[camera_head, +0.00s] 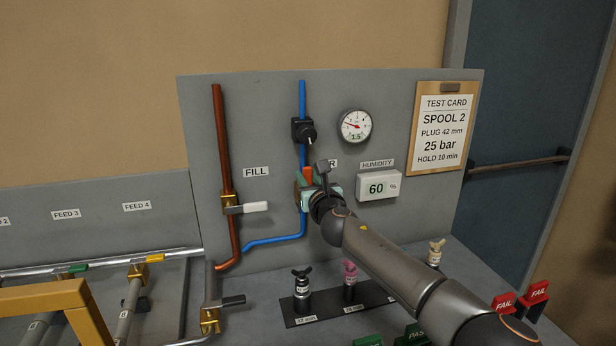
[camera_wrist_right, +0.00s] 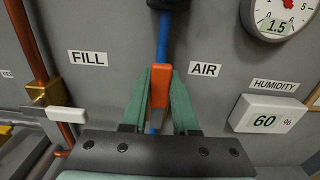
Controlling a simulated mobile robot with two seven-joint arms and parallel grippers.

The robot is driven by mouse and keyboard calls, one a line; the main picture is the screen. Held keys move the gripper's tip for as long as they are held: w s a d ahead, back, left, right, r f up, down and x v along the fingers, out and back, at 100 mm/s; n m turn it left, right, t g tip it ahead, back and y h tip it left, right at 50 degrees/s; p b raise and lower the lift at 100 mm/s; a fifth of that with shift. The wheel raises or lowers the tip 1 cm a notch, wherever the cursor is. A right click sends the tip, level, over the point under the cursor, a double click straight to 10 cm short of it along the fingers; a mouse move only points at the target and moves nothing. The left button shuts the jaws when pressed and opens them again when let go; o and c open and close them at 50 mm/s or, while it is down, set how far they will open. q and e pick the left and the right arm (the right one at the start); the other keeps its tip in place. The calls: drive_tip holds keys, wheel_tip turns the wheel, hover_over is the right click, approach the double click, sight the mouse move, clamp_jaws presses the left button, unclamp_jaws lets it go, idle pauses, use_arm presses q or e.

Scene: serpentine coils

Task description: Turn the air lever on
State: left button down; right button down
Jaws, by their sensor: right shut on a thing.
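The air lever has an orange handle (camera_head: 307,174) in front of the blue pipe (camera_head: 302,100) on the grey panel. In the right wrist view the orange handle (camera_wrist_right: 160,84) stands upright, roughly in line with the blue pipe (camera_wrist_right: 163,40), left of the AIR label (camera_wrist_right: 205,69). My right gripper (camera_wrist_right: 160,80) is shut on the handle, with a green finger on each side. In the head view my right gripper (camera_head: 308,184) covers the lever's lower part and most of the AIR label. My left gripper is not in view.
Left of the air lever, the FILL valve's white handle (camera_head: 256,207) points right from the copper pipe (camera_head: 222,130). A black knob (camera_head: 304,132) sits above, beside a gauge (camera_head: 355,126) marked 1.5. The humidity display (camera_head: 379,187) reads 60. Plugs stand on a black strip (camera_head: 318,314) below.

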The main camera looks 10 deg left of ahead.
sight(308, 178)
drive_tip(key=c, duration=0.7)
unclamp_jaws()
drive_tip(key=shift+s, duration=0.1)
drive_tip(key=shift+s+d+r+p, duration=0.15)
drive_tip(key=shift+s+d+p, duration=0.2)
drive_tip(key=shift+s, duration=0.2)
drive_tip(key=shift+p+v, duration=0.4)
drive_tip(key=shift+v, duration=5.1)
drive_tip(key=shift+a, duration=0.1)
drive_tip(key=shift+s+f, duration=0.1)
drive_tip(key=shift+f, duration=0.15)
